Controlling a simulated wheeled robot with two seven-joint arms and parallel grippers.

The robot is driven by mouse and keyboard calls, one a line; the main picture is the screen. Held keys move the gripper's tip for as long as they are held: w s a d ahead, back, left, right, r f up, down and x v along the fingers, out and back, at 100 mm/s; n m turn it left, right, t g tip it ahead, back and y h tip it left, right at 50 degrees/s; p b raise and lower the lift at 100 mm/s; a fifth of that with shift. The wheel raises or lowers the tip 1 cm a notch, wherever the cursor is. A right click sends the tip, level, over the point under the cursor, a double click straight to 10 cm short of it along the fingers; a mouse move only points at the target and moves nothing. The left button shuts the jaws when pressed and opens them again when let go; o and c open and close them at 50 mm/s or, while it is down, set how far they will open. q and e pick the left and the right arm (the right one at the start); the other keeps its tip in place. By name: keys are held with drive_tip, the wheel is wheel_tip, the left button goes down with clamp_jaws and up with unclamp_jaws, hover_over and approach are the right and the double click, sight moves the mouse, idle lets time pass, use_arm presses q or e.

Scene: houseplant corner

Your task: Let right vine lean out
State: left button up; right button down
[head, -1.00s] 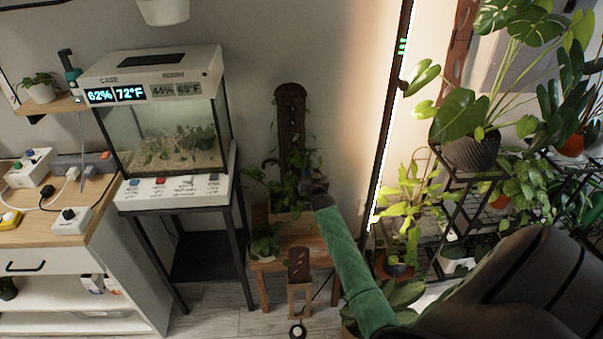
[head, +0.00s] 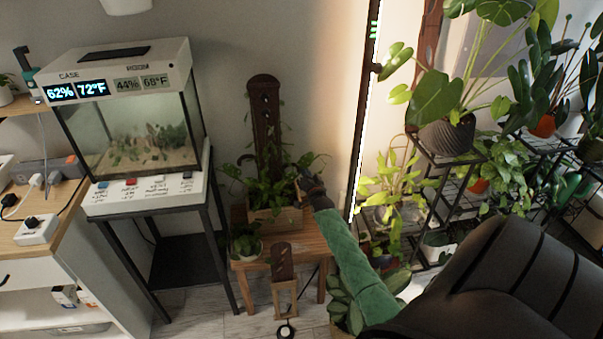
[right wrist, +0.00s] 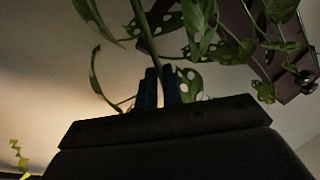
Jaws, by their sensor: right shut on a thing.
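A dark brown slotted board (head: 264,125) stands upright in a wooden planter box (head: 275,220) on a small wooden bench. Leafy green vines (head: 268,188) grow around its foot. My right gripper (head: 308,188), at the end of the green arm, is at the right side of this plant, and a thin strand shows beside it. In the right wrist view, the dark fingers (right wrist: 158,87) are shut on the right vine's green stem (right wrist: 146,35), with holed leaves around it. The exact grip point is partly hidden. The board also shows there at the upper right (right wrist: 262,40).
A glass terrarium case (head: 140,130) on a dark stand is to the left. A small potted plant (head: 246,240) and a little wooden stand (head: 284,280) are at the bench front. A bright light strip and shelves of plants (head: 450,140) are on the right.

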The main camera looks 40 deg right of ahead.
use_arm(q)
drive_tip(key=shift+d+f, duration=0.15)
drive_tip(key=shift+f, duration=0.05)
use_arm(e)
drive_tip(key=shift+d+f, duration=0.1)
drive_tip(key=shift+d, duration=0.05)
drive_tip(key=c, duration=1.5)
unclamp_jaws()
drive_tip(key=shift+c, duration=0.2)
drive_tip(key=shift+s, duration=0.1)
